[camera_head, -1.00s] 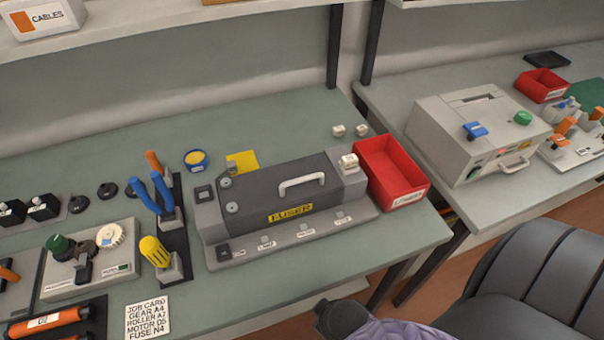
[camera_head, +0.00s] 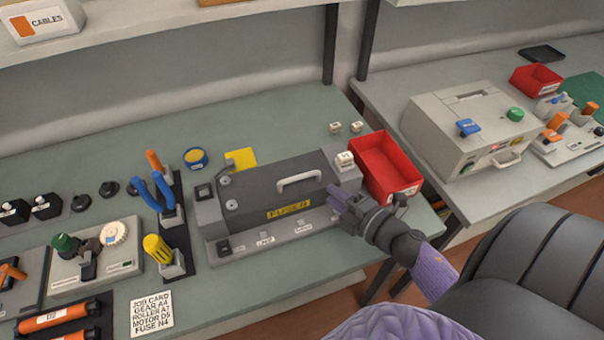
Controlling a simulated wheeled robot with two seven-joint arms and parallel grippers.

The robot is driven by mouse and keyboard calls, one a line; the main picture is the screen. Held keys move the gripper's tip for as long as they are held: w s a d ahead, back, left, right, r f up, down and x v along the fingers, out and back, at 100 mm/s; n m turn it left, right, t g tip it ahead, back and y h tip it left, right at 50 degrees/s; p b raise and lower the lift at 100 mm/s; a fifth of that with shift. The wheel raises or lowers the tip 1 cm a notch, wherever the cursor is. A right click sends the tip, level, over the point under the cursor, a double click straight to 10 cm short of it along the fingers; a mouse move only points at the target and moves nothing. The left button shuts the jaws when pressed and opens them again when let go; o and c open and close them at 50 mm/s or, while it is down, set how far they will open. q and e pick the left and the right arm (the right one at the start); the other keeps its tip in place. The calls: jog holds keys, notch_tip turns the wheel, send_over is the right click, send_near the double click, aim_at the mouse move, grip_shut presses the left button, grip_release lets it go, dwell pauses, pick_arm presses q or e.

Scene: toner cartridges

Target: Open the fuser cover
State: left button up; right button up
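The fuser unit (camera_head: 240,239) is a grey box on the green bench, with a dark cover (camera_head: 255,190) lying shut on top. The cover has a pale bar handle (camera_head: 299,180) and a yellow FUSER label (camera_head: 289,208). My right gripper (camera_head: 333,193) is in front of the unit's right part, below and right of the handle, and hides some of the base there. Its fingers are small and dark; whether they are apart or touching the unit cannot be told. My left gripper is not in view.
A red bin (camera_head: 388,165) stands right of the fuser. Screwdrivers and blue-handled pliers (camera_head: 155,192) stand in a rack on its left. A job card (camera_head: 151,313) lies at the front. A grey printer (camera_head: 465,130) is on the right bench. A dark chair (camera_head: 535,265) is at lower right.

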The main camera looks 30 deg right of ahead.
aim_at(301, 175)
jog(key=b+x, duration=0.1)
jog(key=x, duration=0.8)
jog(key=shift+w+a, duration=0.2)
jog(key=shift+w, duration=0.2)
jog(key=shift+c, duration=0.3)
grip_shut()
jog(key=shift+f, duration=0.1)
dwell(0.4)
